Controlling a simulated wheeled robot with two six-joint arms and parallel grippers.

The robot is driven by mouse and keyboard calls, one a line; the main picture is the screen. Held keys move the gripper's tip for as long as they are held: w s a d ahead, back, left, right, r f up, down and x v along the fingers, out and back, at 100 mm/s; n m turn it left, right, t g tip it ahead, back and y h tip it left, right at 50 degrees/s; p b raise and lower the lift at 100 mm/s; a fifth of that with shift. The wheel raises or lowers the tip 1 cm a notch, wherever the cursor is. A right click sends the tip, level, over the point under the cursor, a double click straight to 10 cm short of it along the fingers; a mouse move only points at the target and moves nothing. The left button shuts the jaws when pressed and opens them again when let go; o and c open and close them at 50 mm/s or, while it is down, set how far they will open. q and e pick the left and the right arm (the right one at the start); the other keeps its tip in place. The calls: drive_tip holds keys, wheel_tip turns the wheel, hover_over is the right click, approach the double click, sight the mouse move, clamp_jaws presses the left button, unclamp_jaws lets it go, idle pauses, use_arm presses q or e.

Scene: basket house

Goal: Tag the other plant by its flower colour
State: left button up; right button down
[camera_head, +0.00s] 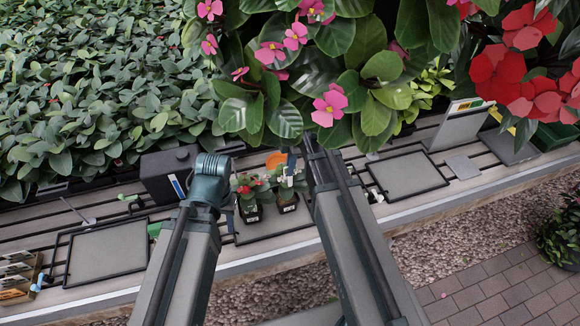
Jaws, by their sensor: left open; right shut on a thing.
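Two small potted plants stand side by side on a grey mat (262,232) at the bench's middle. The left potted plant (248,198) has red flowers. The right potted plant (287,195) has white flowers. Both dark pots carry small white labels. My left gripper (229,215) is open, just left of the red-flowered plant, and partly hidden by its wrist. My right gripper (292,163) is shut on a small item just above the white-flowered plant. That item is too small and covered to make out. A rack of tags (17,277) with coloured ends stands at the far left.
A dark box (168,174) stands behind my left wrist. Empty framed trays lie left (107,252) and right (408,174). An orange round thing (276,160) lies behind the pots. Large pink-flowered (329,104) and red-flowered (497,72) plants overhang the view.

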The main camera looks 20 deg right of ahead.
drive_tip(key=shift+a+f+b, duration=0.2)
drive_tip(key=shift+f+b, duration=0.55)
drive_tip(key=shift+f, duration=0.25)
drive_tip(key=shift+a+f+b, duration=0.2)
drive_tip(key=shift+f+b, duration=0.55)
drive_tip(key=shift+f, duration=0.2)
drive_tip(key=shift+f, duration=0.1)
drive_tip(key=shift+f+b, duration=1.65)
drive_tip(key=shift+b, duration=0.1)
drive_tip(key=shift+f+b, duration=1.9)
drive_tip(key=shift+f, duration=0.05)
wheel_tip(320, 180, down, 4)
drive_tip(key=b, duration=0.3)
drive_tip(key=shift+r, duration=0.25)
